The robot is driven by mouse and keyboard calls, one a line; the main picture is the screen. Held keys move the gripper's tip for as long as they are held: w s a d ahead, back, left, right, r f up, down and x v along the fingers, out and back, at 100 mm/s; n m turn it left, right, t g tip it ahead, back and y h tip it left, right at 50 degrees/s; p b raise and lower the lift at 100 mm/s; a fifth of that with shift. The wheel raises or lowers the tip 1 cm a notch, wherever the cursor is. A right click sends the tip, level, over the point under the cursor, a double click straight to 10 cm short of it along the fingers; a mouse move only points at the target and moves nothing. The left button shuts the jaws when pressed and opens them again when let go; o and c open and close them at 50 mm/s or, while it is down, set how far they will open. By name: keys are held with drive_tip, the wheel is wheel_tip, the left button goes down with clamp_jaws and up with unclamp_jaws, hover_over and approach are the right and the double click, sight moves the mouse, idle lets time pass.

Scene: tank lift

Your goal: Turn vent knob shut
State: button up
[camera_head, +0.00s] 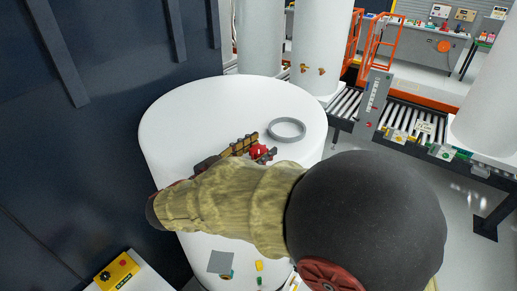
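A large white tank (180,120) stands upright in front of me, its round top facing up. A small red knob (260,151) is on the tank top, right of the middle. I take it to be the vent knob. My gripper (244,147) shows only in part behind my arm. Its fingers reach right, to the knob, and seem to be at or around it. Whether they touch it, and how wide they stand, cannot be made out. My arm hides the near part of the tank top and much of the gripper.
A grey ring (287,129) lies on the tank top just beyond the knob. A dark wall (100,120) rises close on the left. A yellow control box (118,271) is at lower left. A roller conveyor (400,118) and other white tanks are behind and right.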

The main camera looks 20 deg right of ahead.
drive_tip(key=shift+o, duration=1.1)
drive_tip(key=v, duration=1.2)
